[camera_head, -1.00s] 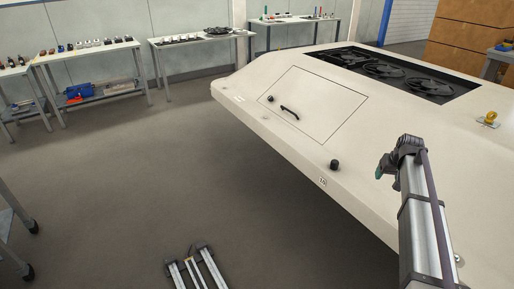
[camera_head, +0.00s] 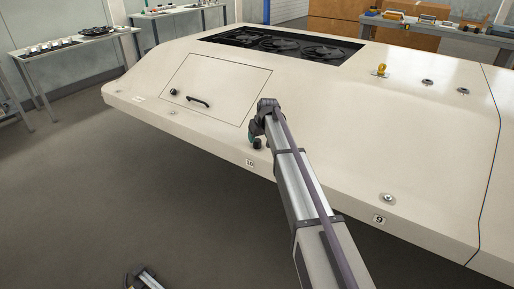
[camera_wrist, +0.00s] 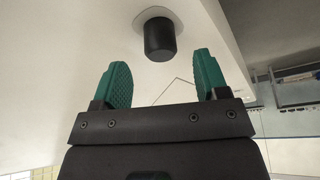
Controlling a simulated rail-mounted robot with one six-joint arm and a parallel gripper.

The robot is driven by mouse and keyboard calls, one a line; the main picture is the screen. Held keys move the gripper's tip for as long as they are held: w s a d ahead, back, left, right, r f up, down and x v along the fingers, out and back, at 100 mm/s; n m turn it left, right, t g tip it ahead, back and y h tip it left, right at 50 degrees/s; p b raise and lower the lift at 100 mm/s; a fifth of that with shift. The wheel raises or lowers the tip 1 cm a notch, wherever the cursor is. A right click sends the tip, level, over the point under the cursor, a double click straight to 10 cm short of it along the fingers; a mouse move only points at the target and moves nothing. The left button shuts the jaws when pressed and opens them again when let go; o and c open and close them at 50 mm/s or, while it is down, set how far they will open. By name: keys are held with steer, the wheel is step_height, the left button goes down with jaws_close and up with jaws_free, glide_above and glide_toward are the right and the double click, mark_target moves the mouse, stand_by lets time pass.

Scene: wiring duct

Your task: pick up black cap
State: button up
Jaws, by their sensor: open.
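The black cap (camera_wrist: 160,40) is a short dark cylinder on a round light base on the cream panel. In the wrist view it lies just beyond the fingertips, roughly centred between them and not gripped. My gripper (camera_wrist: 161,61) is open, with two teal ridged fingers spread apart and nothing between them. In the head view my gripper (camera_head: 253,136) is over the panel's front edge near the label 10. The cap (camera_head: 257,144) shows there only as a small dark shape, partly hidden by my wrist.
The cream duct panel (camera_head: 350,120) carries a hatch with a black handle (camera_head: 198,102), a dark knob (camera_head: 174,92), a fan opening (camera_head: 285,46), a yellow fitting (camera_head: 381,70) and metal fittings. Tables stand behind; open floor lies at left.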

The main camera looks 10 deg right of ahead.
steer(key=b+x, duration=0.4)
steer(key=x, duration=0.1)
steer(key=shift+s+f, duration=0.1)
steer(key=shift+r+p, duration=0.25)
steer(key=shift+p, duration=0.05)
steer(key=c, duration=0.9)
step_height(320, 180, up, 10)
steer(key=p, duration=1)
steer(key=shift+r, duration=0.1)
step_height(320, 180, up, 5)
steer(key=p, duration=0.5)
glide_above(258, 141)
steer(key=shift+w+f, duration=0.25)
steer(key=shift+w, duration=0.1)
